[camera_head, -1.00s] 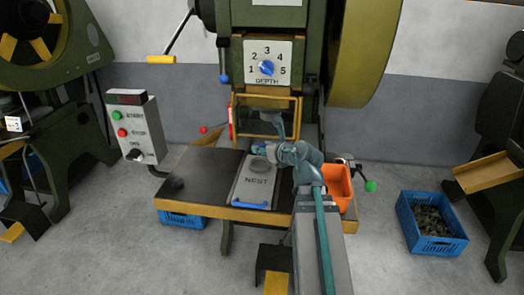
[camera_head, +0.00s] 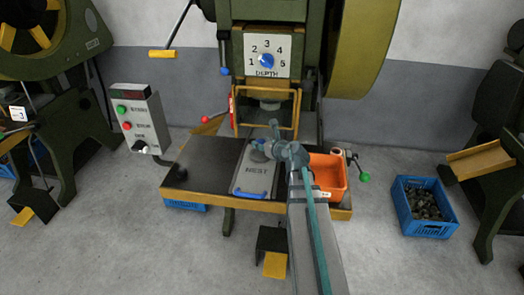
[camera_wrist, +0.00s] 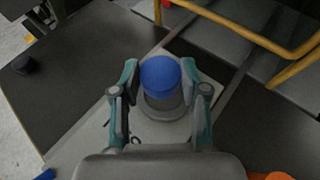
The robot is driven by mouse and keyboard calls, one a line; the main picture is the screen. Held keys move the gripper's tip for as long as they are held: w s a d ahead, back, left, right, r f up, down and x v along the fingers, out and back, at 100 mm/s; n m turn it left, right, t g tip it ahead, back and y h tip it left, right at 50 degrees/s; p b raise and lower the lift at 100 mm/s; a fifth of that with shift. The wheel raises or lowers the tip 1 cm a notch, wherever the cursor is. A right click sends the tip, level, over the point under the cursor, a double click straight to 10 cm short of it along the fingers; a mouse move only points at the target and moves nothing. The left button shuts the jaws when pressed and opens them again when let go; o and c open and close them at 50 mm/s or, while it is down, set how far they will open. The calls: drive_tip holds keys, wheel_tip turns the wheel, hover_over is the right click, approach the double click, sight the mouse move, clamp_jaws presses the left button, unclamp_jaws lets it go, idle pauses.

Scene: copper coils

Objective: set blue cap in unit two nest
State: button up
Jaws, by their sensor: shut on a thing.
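My gripper (camera_wrist: 160,78) is shut on the blue cap (camera_wrist: 162,72), with one finger on each side of it in the wrist view. The cap is a short, round, blue piece. Just below it in that view is the grey round nest (camera_wrist: 163,107) on the pale plate. Whether the cap touches the nest cannot be told. In the head view my gripper (camera_head: 265,146) is over the far part of the plate marked NEST (camera_head: 256,172), which has a blue handle at its front. My gripper mostly hides the cap and the nest there.
A yellow guard frame (camera_head: 266,107) stands behind the nest under the press. An orange bin (camera_head: 329,172) is right of the plate. The dark table (camera_head: 199,167) at left is clear except for a small black knob. A control box (camera_head: 140,122) stands at left.

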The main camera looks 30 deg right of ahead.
sight(262, 156)
drive_tip(key=shift+w+d+f, duration=0.1)
drive_tip(key=shift+w+f, duration=0.2)
drive_tip(key=shift+f, duration=0.05)
drive_tip(key=shift+w+f, duration=0.15)
drive_tip(key=shift+f, duration=1.55)
drive_tip(key=shift+b, duration=0.3)
drive_tip(key=shift+f, duration=0.4)
drive_tip(key=o, duration=1.1)
drive_tip(key=shift+r, duration=0.15)
